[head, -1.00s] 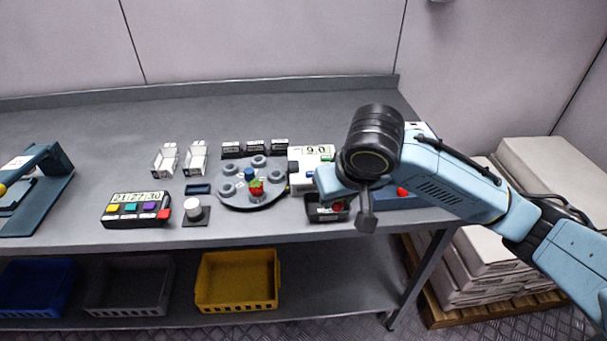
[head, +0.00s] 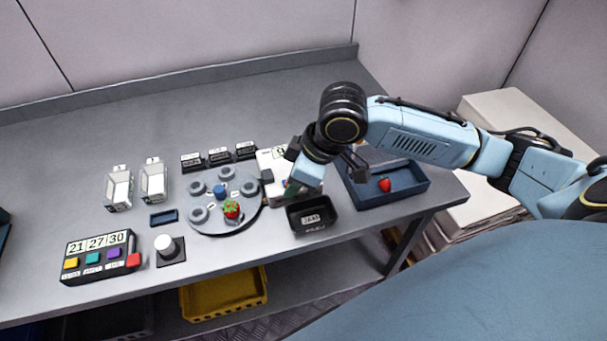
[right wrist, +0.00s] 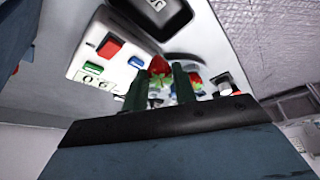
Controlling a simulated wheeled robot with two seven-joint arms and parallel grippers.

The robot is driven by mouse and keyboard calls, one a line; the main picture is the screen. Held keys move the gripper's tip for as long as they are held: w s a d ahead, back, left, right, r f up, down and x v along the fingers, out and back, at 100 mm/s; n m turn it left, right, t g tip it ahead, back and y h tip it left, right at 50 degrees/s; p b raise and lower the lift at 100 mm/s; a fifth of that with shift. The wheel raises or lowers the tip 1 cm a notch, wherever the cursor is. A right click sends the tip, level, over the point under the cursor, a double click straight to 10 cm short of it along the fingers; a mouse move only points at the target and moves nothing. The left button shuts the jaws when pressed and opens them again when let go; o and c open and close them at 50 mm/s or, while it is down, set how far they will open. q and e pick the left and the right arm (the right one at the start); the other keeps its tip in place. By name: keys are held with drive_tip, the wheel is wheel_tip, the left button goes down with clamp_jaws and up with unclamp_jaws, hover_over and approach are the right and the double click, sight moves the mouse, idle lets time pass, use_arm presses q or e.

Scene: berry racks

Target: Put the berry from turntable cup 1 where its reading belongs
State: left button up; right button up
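The grey turntable (head: 216,229) has several cups and a blue centre knob. One strawberry (head: 232,209) sits in its front cup; I cannot read the cup numbers. My right gripper (head: 290,188) is over the front of the white meter box (head: 271,158), just right of the turntable. In the right wrist view, its dark green fingers (right wrist: 160,88) are closed around another strawberry (right wrist: 158,66), leaves toward the palm. That berry is hidden in the head view. The meter's display (right wrist: 94,77) seems to show 0.0 in the wrist view. My left gripper is not in view.
A black labelled bin (head: 314,228) stands at the front edge. A blue tray (head: 407,202) holds one strawberry (head: 384,184). Two white holders (head: 118,188), a console (head: 100,257) reading 21 27 30 and a white button (head: 165,243) stand left. The back of the table is clear.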

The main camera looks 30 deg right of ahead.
drive_tip(key=shift+s+r+n+g+p, duration=0.1)
drive_tip(key=shift+s+n+g+p, duration=0.25)
drive_tip(key=shift+n, duration=0.65)
drive_tip(key=f+n, duration=0.1)
drive_tip(key=s+f+n+g+b, duration=0.1)
drive_tip(key=n, duration=0.1)
drive_tip(key=s+f+n+y, duration=0.1)
drive_tip(key=shift+d+f+b, duration=0.15)
drive_tip(key=shift+f+b, duration=0.1)
drive_tip(key=shift+b, duration=0.1)
drive_tip(key=shift+f+g, duration=0.25)
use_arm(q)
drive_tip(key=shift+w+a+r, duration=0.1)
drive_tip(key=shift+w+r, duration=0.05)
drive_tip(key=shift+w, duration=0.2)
use_arm(e)
drive_tip(key=shift+w+f, duration=0.1)
drive_tip(key=shift+f, duration=0.9)
drive_tip(key=o, duration=0.7)
drive_tip(key=shift+c, duration=0.2)
